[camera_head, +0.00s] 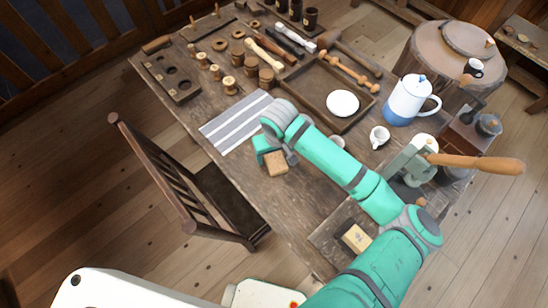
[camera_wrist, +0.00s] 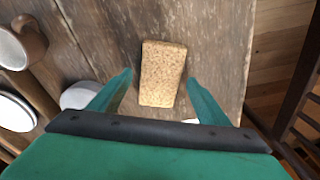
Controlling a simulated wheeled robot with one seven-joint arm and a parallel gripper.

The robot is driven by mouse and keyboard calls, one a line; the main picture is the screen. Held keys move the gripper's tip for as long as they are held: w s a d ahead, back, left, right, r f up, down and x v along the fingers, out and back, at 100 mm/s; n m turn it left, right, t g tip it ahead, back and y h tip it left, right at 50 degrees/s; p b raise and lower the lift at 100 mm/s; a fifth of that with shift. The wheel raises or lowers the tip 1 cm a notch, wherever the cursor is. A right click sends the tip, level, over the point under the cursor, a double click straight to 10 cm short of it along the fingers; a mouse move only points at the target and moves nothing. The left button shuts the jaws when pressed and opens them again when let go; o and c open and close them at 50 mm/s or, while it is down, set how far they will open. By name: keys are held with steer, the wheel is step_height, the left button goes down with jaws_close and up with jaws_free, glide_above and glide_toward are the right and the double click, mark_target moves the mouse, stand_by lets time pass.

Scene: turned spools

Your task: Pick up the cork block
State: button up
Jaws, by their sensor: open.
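The cork block (camera_wrist: 161,75) is a speckled tan rectangular block. In the wrist view it lies between my gripper's two green fingers, with a small gap on each side. In the head view the cork block (camera_head: 276,163) lies near the table's front edge, just beside the end of my arm. My gripper (camera_wrist: 160,92) is open, its fingers on either side of the block and touching neither side as far as I can see. In the head view my gripper (camera_head: 272,152) partly hides behind my wrist.
The wooden table (camera_head: 290,205) carries a striped cloth (camera_head: 236,122), a tray (camera_head: 318,92) with a white plate (camera_head: 342,103), a blue-and-white pot (camera_head: 409,100) and several turned spools. A chair (camera_head: 185,185) stands at the front edge.

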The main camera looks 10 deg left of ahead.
steer(key=shift+f, duration=0.25)
steer(key=c, duration=1.2)
steer(key=shift+c, duration=0.2)
steer(key=shift+w+r, duration=0.1)
steer(key=shift+r, duration=0.1)
